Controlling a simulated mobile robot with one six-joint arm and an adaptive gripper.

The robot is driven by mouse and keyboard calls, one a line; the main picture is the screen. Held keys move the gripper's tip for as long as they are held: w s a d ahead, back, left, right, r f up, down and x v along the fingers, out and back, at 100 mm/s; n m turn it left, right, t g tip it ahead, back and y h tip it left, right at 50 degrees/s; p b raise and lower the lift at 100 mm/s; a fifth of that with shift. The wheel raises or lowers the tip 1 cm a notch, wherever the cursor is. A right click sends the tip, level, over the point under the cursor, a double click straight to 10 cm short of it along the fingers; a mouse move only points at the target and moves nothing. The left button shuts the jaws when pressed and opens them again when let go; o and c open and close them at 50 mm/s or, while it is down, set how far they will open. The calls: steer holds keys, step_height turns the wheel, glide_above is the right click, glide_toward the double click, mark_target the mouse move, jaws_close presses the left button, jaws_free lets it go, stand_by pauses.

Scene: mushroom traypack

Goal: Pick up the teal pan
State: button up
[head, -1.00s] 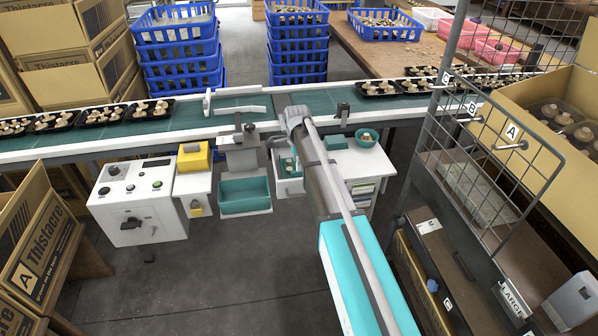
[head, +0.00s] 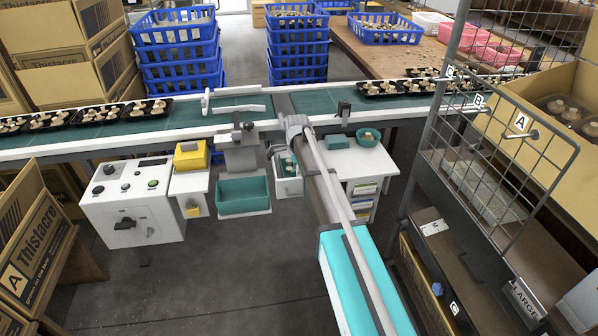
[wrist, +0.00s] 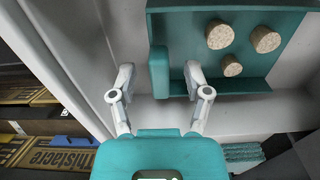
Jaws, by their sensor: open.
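The teal pan (wrist: 220,85) holds a few pale, cork-like mushroom pieces (wrist: 232,68). It sits in a white, tray-like holder below the conveyor's front edge, and part of it shows in the head view (head: 286,166), beside my arm. A thick, upright teal tab (wrist: 159,73) is at its left side in the wrist view. My gripper (wrist: 159,80) is open, with one white finger on each side of the tab in that picture. Gaps show between the fingers and the tab. I cannot tell how deep the fingertips reach. My arm hides part of the holder in the head view.
A teal bin (head: 243,197) hangs left of the holder. A teal bowl (head: 370,140) stands on a white cabinet to the right. The conveyor (head: 180,129) runs behind. A wire rack (head: 505,175) stands at right. The floor (head: 230,270) in front is clear.

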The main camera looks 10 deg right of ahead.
stand_by(0.3)
jaws_close()
steer(key=shift+r, duration=0.2)
stand_by(0.4)
step_height(320, 180, up, 2)
steer(key=p, duration=0.2)
steer(key=shift+r+p, duration=0.1)
steer(key=shift+p, duration=0.2)
steer(key=s+a+r+p, duration=0.1)
steer(key=s+r+p, duration=0.9)
steer(key=s, duration=0.4)
steer(key=shift+a+r, duration=0.2)
steer(key=shift+r, duration=0.05)
